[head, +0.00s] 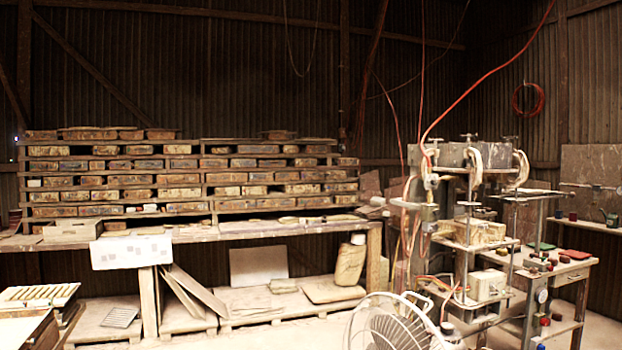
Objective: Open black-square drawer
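Neither of my grippers is in the head view. No drawer with a clear black square can be made out. The workbench (590,264) at the right has what looks like a shut drawer front (571,278) under its top, too small to show any mark. A wooden cabinet or table (22,330) is cut off at the lower left corner, and I cannot tell whether it has drawers. A white sheet or panel (131,252) with faint small squares hangs at the front of the long bench.
A tile press (470,220) with hoses stands at the right. A white fan (395,325) is at the bottom right of centre. A long bench (270,227) carries racks of wooden moulds (180,178). Boards (190,290) lean below it. A slatted tray (38,295) lies lower left.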

